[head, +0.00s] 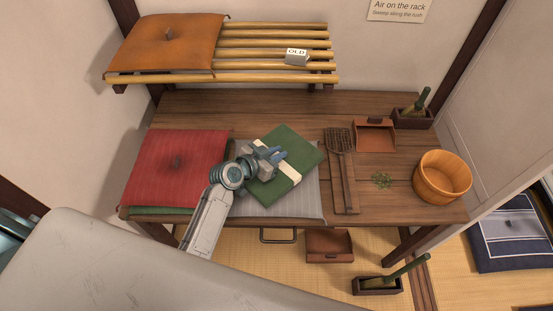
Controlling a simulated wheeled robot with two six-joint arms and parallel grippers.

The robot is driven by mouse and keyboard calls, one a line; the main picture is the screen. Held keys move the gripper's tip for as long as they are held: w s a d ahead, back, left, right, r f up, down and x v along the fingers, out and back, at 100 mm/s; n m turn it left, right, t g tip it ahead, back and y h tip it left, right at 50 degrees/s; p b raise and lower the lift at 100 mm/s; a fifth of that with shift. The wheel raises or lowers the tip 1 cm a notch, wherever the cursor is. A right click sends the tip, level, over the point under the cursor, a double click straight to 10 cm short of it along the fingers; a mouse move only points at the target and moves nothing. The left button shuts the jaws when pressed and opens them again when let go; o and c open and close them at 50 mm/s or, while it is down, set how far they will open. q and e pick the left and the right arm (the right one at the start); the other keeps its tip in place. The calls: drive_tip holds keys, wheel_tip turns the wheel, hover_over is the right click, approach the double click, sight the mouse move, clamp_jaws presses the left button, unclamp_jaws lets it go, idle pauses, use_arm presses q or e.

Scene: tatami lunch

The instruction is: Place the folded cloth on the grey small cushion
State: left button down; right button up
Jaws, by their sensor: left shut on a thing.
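The folded cloth (300,148) is dark green with a cream band across it. It is over the grey small cushion (265,208), which lies at the front middle of the wooden table and is partly hidden by the cloth and my left arm. My left gripper (272,154) is shut on the folded cloth. I cannot tell whether the cloth touches the cushion or is held just above it. The cloth is turned at an angle to the cushion and reaches past its back edge. My right gripper is not in view.
A red cushion (200,160) lies left of the grey one. A slatted rack (270,43) with an orange cushion (165,42) hangs above the table.

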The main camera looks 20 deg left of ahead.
use_arm(q)
wheel_tip(320, 180, down, 3)
drive_tip(key=shift+r, duration=0.15)
drive_tip(key=shift+f, duration=0.5)
drive_tip(key=c, duration=1.4)
unclamp_jaws()
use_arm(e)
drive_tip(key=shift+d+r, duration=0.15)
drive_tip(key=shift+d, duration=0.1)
use_arm(q)
drive_tip(key=shift+s+r, duration=0.1)
drive_tip(key=shift+r, duration=0.1)
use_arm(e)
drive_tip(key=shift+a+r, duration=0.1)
